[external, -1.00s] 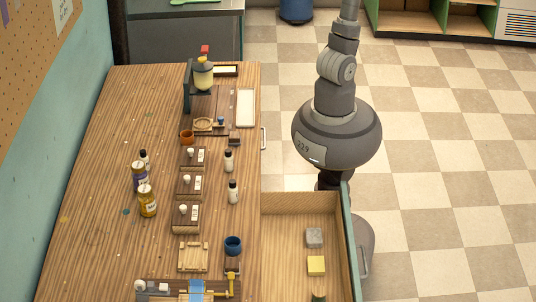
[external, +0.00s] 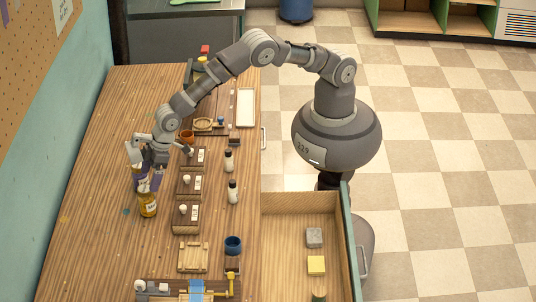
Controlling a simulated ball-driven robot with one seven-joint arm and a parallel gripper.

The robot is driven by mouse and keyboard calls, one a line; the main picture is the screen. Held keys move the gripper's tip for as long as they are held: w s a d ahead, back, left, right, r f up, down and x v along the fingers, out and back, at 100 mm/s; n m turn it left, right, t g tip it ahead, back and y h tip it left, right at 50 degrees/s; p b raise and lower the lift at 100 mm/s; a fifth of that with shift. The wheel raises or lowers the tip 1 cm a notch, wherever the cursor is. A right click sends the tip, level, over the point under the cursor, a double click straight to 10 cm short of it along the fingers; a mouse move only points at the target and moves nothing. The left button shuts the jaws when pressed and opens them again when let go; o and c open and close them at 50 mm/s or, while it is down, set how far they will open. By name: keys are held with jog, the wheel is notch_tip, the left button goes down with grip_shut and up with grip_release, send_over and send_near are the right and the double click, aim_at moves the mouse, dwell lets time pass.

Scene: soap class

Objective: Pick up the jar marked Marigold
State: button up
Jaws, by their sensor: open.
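A jar of yellow contents with a pale label (external: 148,206) stands upright on the wooden table. Just behind it is a second jar with a purple label (external: 141,184), now largely covered by my gripper. The label writing is too small to read, so I cannot tell which is Marigold. My gripper (external: 146,174) is open and reaches down at the purple-labelled jar. I cannot tell whether its fingers touch that jar. The small dark-and-white bottle behind these jars is hidden by my gripper.
Small wooden stands with white knobs (external: 187,209) form a row right of the jars. Two white bottles (external: 229,161) (external: 233,192) stand further right. A blue cup (external: 233,245) is nearer the front. The table left of the jars is mostly clear.

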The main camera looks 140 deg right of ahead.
aim_at(139, 190)
jog(key=b+x, duration=0.2)
jog(key=x, duration=0.5)
jog(key=shift+w+d+f, duration=0.1)
jog(key=shift+d, duration=0.05)
jog(key=c, duration=1.4)
